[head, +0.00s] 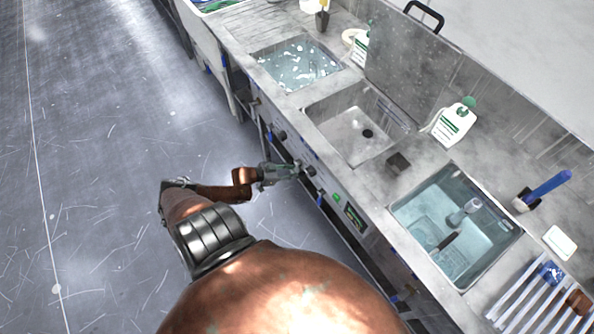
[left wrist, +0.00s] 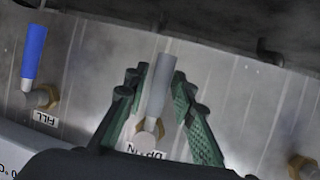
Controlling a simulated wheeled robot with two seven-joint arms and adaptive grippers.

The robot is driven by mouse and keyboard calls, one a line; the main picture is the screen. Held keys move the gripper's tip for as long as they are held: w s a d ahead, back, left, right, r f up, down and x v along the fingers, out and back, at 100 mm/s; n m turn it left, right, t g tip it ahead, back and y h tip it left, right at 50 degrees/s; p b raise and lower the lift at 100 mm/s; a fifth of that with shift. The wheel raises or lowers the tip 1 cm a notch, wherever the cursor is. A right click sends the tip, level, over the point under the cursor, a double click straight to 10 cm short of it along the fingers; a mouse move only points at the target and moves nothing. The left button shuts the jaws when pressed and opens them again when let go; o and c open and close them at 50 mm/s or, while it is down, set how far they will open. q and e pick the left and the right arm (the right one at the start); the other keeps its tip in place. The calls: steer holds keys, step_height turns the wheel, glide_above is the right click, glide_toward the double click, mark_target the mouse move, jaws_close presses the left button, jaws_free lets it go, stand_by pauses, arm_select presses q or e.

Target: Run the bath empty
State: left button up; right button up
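My left gripper (head: 302,170) is at the front panel under the row of basins, below the middle basin (head: 318,108). In the left wrist view, its two green fingers (left wrist: 160,75) are closed in on both sides of a grey lever (left wrist: 157,95). The lever points up, tilted slightly right. The middle basin shows a dark drain hole in its floor; I cannot tell if any water stands in it. The right basin (head: 398,208) holds clear bluish water with an object in it. My right gripper is not in view.
A blue lever (left wrist: 34,52) with a FILL label (left wrist: 45,118) is left of the grey one. A brass fitting (left wrist: 302,167) is at right. A raised lid (head: 408,65) stands behind the middle basin. The floor (head: 100,150) is clear.

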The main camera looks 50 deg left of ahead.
arm_select(q)
steer(key=shift+o, duration=0.7)
steer(key=shift+s, duration=0.2)
steer(key=v, duration=1.1)
steer(key=shift+s+r, duration=0.2)
steer(key=shift+s, duration=0.05)
steer(key=shift+a, duration=0.15)
steer(key=shift+f, duration=0.1)
